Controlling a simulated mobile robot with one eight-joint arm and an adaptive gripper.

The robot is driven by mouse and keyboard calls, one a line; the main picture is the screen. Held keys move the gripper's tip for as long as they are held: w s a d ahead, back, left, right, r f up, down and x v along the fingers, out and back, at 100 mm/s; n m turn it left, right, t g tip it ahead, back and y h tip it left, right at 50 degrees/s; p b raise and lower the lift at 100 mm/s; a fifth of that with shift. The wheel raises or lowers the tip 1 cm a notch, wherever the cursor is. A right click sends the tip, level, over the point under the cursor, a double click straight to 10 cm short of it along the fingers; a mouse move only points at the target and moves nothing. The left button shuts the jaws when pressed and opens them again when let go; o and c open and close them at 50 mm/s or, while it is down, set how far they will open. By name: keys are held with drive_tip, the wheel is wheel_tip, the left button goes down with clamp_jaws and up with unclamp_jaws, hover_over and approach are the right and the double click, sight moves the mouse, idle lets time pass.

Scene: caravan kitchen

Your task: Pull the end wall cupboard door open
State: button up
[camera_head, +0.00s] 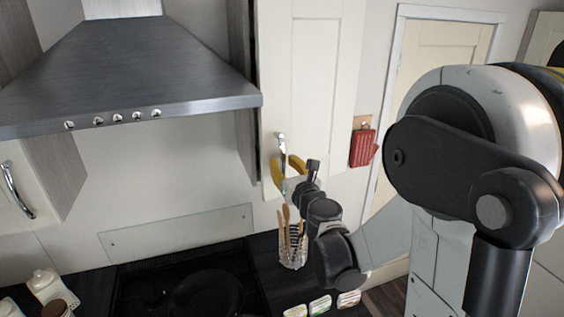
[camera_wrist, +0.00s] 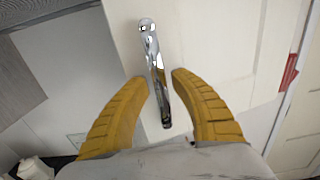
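The end wall cupboard door (camera_head: 307,75) is a cream panelled door to the right of the cooker hood; it looks nearly or fully shut. Its chrome bar handle (camera_head: 281,145) is near the door's lower left corner. My gripper (camera_head: 285,166), with yellow ribbed fingers, is at the handle's lower part. In the wrist view the handle (camera_wrist: 153,60) stands between the two open fingers of my gripper (camera_wrist: 160,82), with a gap visible on each side. I cannot tell from the frames how deep the handle sits between the fingertips.
A steel cooker hood (camera_head: 125,70) is left of the door. Below my gripper, a glass of utensils (camera_head: 292,252) stands on the dark worktop, with small packets (camera_head: 320,304) nearby. Another cupboard (camera_head: 45,190) is at far left.

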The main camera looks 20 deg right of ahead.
drive_tip(key=s+a, duration=0.1)
drive_tip(key=s, duration=0.9)
drive_tip(key=shift+s+a, duration=0.25)
drive_tip(key=shift+s, duration=0.1)
